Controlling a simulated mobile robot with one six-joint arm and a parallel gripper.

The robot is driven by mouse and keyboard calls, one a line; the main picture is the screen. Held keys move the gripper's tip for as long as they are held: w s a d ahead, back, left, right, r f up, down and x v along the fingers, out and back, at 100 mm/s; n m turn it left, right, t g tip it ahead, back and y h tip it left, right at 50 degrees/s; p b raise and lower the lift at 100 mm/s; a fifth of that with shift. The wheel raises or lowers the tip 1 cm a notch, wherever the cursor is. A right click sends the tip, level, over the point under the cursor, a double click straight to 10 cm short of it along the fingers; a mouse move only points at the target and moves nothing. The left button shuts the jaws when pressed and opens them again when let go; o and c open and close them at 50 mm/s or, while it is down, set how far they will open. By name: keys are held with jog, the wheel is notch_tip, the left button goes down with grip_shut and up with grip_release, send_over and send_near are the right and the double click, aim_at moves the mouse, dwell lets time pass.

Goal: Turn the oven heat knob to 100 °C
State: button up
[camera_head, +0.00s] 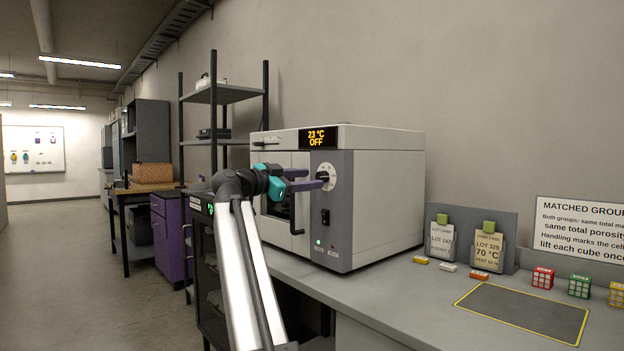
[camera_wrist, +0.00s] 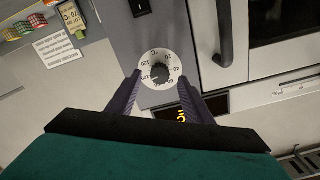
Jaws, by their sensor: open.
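The oven (camera_head: 390,190) is a white box with a grey control panel on the bench. Its display (camera_head: 318,137) reads "23 °C OFF". The heat knob (camera_wrist: 160,72) is dark, at the centre of a white dial with printed numbers; the dial (camera_head: 328,170) also shows in the head view. My gripper (camera_head: 316,179) is at the panel with its purple fingers pointing at the dial. In the wrist view, the open gripper (camera_wrist: 159,82) has one fingertip on each side of the knob, with visible gaps. I cannot read the knob's exact setting.
A black rocker switch (camera_head: 325,217) is below the dial. The oven door handle (camera_head: 294,212) stands out left of the panel. Card holders (camera_head: 512,235), small coloured cubes (camera_head: 579,287) and a dark outlined mat (camera_head: 525,311) are on the bench to the right. A shelf rack (camera_head: 266,100) stands behind left.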

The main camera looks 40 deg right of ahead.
jog(key=a+p, duration=0.2)
jog(key=a, duration=0.9)
jog(key=shift+w+a, duration=0.25)
jog(key=shift+w, duration=0.1)
jog(key=shift+f, duration=0.1)
